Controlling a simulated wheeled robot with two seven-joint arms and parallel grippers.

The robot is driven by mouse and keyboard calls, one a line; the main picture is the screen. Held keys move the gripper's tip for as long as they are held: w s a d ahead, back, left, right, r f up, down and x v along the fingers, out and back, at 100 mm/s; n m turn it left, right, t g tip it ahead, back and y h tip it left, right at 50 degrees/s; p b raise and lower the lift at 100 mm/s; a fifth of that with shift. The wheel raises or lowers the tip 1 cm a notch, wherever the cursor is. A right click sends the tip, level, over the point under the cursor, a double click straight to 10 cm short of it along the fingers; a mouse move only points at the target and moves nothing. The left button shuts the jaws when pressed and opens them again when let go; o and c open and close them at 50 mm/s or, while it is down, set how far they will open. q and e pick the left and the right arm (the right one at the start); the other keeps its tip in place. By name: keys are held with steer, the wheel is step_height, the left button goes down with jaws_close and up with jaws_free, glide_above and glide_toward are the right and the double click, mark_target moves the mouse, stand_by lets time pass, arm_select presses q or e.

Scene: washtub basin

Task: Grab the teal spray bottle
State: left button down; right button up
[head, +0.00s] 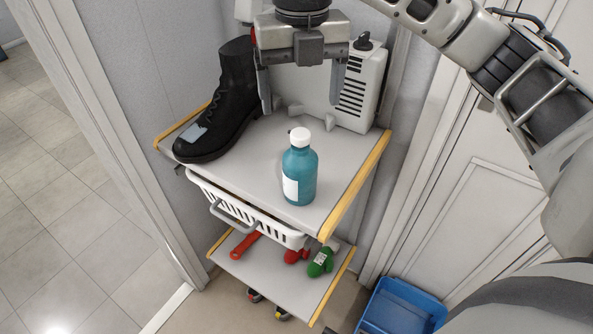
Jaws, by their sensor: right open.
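A teal bottle (300,172) with a white cap and a white label stands upright on the top shelf of a small rack (246,160), near its front right edge. It has a plain round cap, with no spray trigger showing. My right gripper (305,98) is above and behind the bottle in the picture, its two fingers apart and pointing down, with nothing between them. It is not touching the bottle. My left gripper is out of the picture.
A black boot (222,108) stands left of the gripper, close to its left finger. A white vented box (362,90) stands at the back right. A white basket (262,222) hangs below the top shelf. Red and green items (320,262) lie lower. A blue bin (402,308) is on the floor.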

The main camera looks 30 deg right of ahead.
glide_above(300, 148)
steer(key=f, duration=0.5)
steer(key=shift+w+d+f, duration=0.1)
steer(key=shift+w+d, duration=0.05)
steer(key=shift+w, duration=0.1)
steer(key=shift+f, duration=3.05)
steer(key=c, duration=1.6)
steer(key=shift+c, duration=0.2)
steer(key=shift+r, duration=0.15)
